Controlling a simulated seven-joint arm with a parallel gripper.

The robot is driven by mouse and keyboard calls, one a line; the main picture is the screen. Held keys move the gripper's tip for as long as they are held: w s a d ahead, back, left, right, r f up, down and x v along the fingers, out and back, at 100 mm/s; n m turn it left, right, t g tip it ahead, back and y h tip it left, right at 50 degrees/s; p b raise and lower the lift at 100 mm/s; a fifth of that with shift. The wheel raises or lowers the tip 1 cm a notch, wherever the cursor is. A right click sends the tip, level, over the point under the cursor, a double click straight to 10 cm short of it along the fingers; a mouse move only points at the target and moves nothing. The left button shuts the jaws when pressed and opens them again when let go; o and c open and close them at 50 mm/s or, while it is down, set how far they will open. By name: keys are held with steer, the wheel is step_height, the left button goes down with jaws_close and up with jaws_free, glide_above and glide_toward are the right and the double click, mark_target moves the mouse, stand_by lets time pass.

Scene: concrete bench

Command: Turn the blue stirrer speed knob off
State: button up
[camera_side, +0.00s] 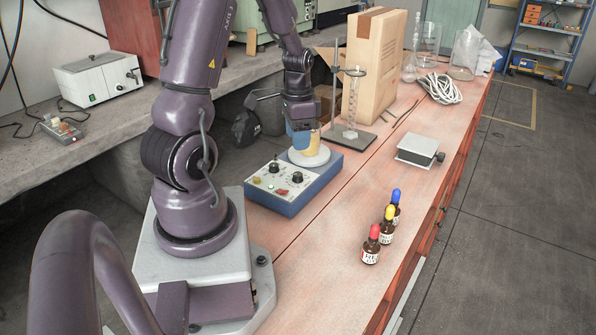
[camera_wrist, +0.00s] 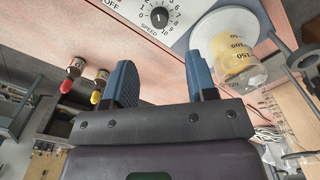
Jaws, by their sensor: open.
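The blue stirrer (camera_side: 290,207) stands on the bench with a white front panel. The panel carries two dark knobs, a green light and a red switch. In the wrist view the black speed knob (camera_wrist: 159,17) sits inside a number scale, with "SPEED" and "OFF" printed nearby; I cannot tell its setting for sure. A beaker of yellow liquid (camera_wrist: 232,55) stands on the stirrer's white round plate (camera_side: 308,157). My gripper (camera_wrist: 161,80) is open with blue fingers and nothing between them. In the side view it is beside or above the beaker, apart from the knobs.
Several dropper bottles (camera_side: 371,245) with coloured caps stand at the bench front. A grey flat-topped device (camera_side: 418,150) is to the right. The bench between stirrer and bottles is clear.

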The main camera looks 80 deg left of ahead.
mark_target(298, 174)
step_height(298, 174, down, 10)
steer(key=shift+f, duration=0.1)
stand_by(0.4)
steer(key=c, duration=0.9)
